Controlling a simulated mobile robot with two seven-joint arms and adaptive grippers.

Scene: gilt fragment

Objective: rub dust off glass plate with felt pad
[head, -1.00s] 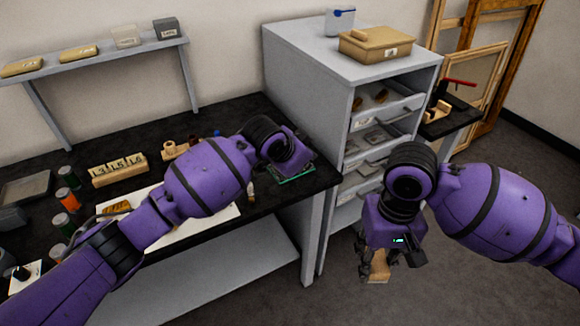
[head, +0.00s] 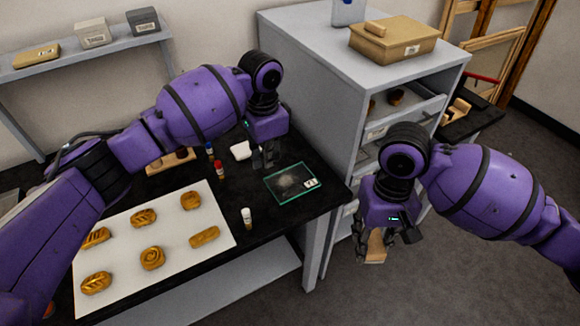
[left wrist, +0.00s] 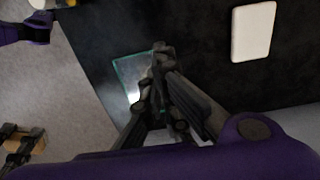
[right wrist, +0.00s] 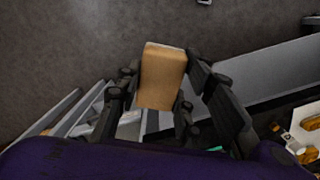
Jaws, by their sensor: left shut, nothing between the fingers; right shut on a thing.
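The glass plate (head: 280,193) lies flat near the right end of the black bench, with a green edge, a pale dust patch and a white label. It also shows partly behind the fingers in the left wrist view (left wrist: 127,70). My left gripper (head: 267,163) is shut and empty, above the bench just behind and left of the plate. My right gripper (head: 377,236) is shut on a tan block with a pale edge (right wrist: 163,78), which may be the felt pad. It holds the block in the air over the floor, right of the bench.
A white rounded block (head: 240,150) lies left of the plate. A white-capped vial (head: 247,217) stands near the front edge. A white sheet (head: 170,225) carries several gilt pieces. The grey drawer cabinet (head: 300,70) stands behind and right, beside my right arm.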

